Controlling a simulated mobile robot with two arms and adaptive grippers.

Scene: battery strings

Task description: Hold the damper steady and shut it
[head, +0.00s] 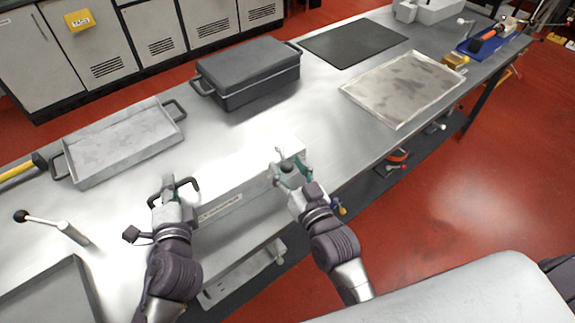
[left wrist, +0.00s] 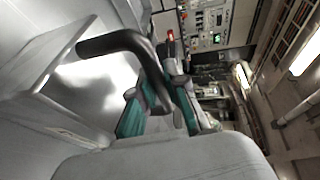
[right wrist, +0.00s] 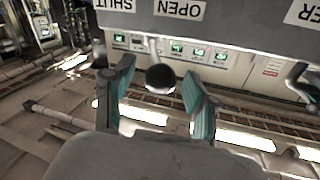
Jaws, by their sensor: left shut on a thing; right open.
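The damper is a pale grey box (head: 245,172) on the front edge of the bench. A dark bar handle (head: 191,184) stands at its left end; it also shows in the left wrist view (left wrist: 112,41). My left gripper (head: 170,185) is shut on this handle. The damper's lever ends in a black ball knob (right wrist: 160,78), with its shaft running to the box near the SHUT (right wrist: 115,4) and OPEN (right wrist: 181,9) labels, nearer OPEN. My right gripper (head: 291,172) is open, one finger on each side of the knob; contact cannot be told.
A grey tray (head: 75,178), a dark lidded case (head: 245,92), a black mat (head: 352,22) and a shallow metal tray (head: 395,123) lie on the bench. The bench between box and case is clear.

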